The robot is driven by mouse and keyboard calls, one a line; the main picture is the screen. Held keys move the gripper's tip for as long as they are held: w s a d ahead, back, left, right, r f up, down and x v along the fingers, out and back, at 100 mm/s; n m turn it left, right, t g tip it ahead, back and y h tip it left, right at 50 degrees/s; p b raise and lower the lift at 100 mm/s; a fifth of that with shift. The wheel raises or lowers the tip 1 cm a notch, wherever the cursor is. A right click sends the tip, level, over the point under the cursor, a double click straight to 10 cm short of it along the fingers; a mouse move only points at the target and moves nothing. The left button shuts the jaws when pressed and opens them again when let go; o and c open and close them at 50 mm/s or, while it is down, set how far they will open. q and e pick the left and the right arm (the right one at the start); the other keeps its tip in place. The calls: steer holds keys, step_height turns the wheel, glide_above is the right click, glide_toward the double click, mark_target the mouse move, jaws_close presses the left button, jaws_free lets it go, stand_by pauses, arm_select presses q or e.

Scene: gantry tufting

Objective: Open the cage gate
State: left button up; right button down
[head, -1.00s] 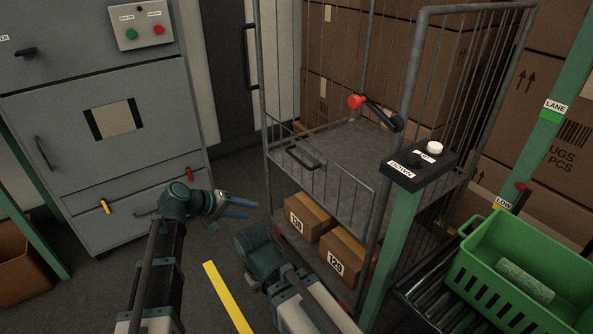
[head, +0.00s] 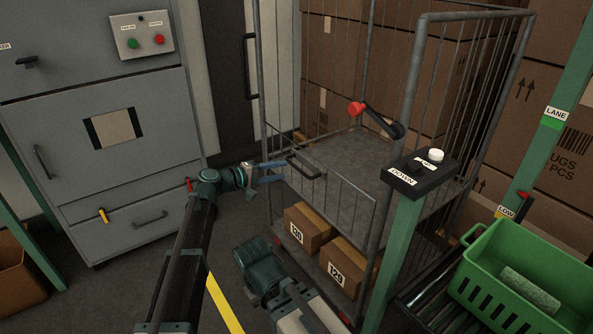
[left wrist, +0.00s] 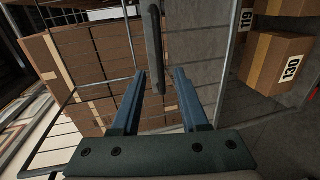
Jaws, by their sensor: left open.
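The cage gate (head: 332,195) is a low grey barred panel across the front of the wire cage (head: 415,75). It stands upright across the cage front. Its dark handle (head: 304,167) is near the top left of the gate. My left gripper (head: 282,172) is open just left of the handle. In the left wrist view the handle (left wrist: 153,45) shows ahead of the open, empty fingers (left wrist: 160,85), close to the gap between them. My right arm shows low in the head view, but its fingers cannot be made out.
Numbered cartons (head: 308,228) lie under the cage floor. A green post with a black button box (head: 422,174) stands in front of the cage's right side. A green crate (head: 490,285) sits on rollers at the right. A grey cabinet (head: 105,165) stands at the left.

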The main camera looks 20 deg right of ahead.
mark_target(295, 167)
arm_select(q)
steer(key=b+x, duration=0.1)
steer(key=x, duration=0.6)
steer(key=shift+d, duration=0.25)
jaws_close()
stand_by(1.1)
